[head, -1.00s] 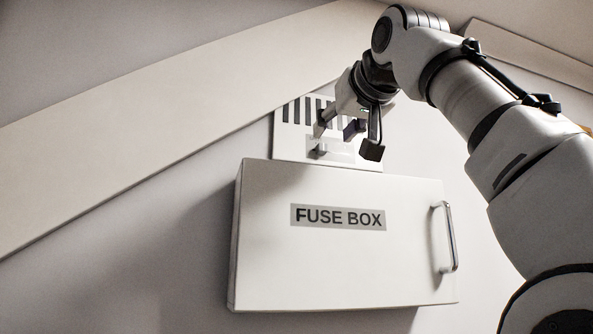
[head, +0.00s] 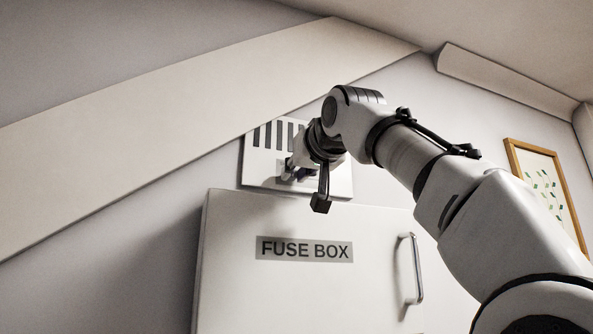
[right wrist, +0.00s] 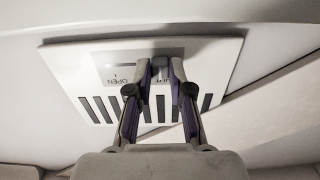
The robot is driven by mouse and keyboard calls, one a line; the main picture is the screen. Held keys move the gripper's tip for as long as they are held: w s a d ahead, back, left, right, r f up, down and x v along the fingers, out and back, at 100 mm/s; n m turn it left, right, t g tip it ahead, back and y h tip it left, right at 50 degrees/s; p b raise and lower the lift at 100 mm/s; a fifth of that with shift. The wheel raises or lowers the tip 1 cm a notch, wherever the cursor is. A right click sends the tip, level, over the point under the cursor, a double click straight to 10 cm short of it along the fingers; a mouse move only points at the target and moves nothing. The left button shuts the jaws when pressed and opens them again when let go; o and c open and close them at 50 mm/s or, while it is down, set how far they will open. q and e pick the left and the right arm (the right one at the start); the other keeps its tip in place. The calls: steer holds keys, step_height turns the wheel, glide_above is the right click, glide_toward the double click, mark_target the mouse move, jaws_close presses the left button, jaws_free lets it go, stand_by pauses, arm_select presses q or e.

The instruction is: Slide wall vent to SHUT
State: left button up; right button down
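The wall vent (head: 257,167) is a pale plate with dark slots, above the fuse box in the head view. In the right wrist view the vent plate (right wrist: 216,60) is upside down, with an OPEN label (right wrist: 118,81) left of my fingers. A second label shows only partly between the fingers. My right gripper (head: 292,168) is at the vent's lower part, where the slider is. In the right wrist view its fingertips (right wrist: 160,66) are close together, with a narrow gap. My left gripper is out of view.
The fuse box (head: 225,275), with a bar handle (head: 415,268), sticks out just below the vent. A sloping beam (head: 150,130) runs close above the vent's left side. A framed picture (head: 515,160) hangs at the right.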

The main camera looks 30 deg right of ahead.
steer(key=shift+w+a, duration=0.15)
steer(key=shift+a, duration=0.3)
steer(key=shift+d, duration=0.15)
steer(key=c, duration=1)
jaws_free()
steer(key=shift+c, duration=0.2)
steer(key=shift+w+a, duration=0.2)
steer(key=shift+w, duration=0.05)
